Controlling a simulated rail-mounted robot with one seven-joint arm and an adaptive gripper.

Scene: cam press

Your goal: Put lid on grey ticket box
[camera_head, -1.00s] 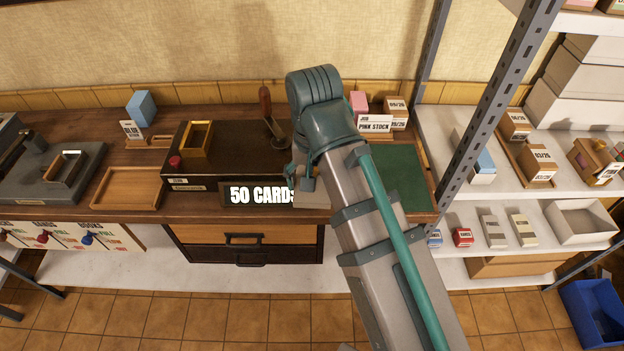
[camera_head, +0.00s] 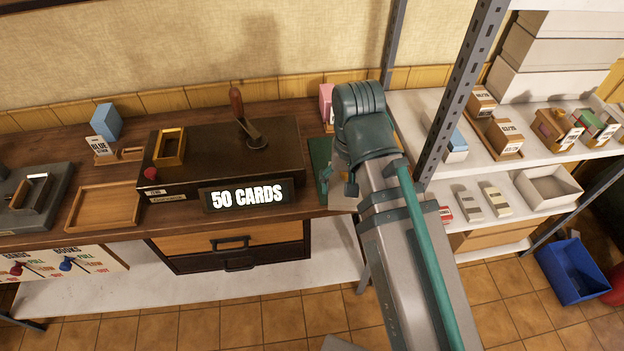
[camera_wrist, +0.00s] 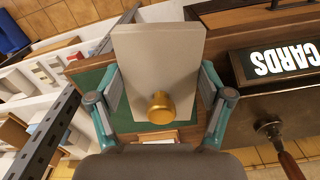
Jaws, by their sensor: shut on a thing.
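My gripper (camera_wrist: 163,88) is shut on a flat grey lid with a brass knob (camera_wrist: 160,107), with one finger on each side of it. The lid (camera_wrist: 158,55) is above the green mat (camera_wrist: 92,78) in the wrist view. In the head view my arm hides most of the gripper, near the right end of the counter. Two small grey-beige boxes (camera_head: 467,205) (camera_head: 493,201) stand on the lower shelf at right. I cannot tell whether either is the grey ticket box.
A dark press with a lever (camera_head: 240,125) and a "50 CARDS" sign (camera_head: 246,196) stands left of my arm. A grey shelf post (camera_head: 462,95) rises just right of my arm. An open white tray (camera_head: 547,186) and boxes fill the shelves. A blue bin (camera_head: 573,272) is on the floor.

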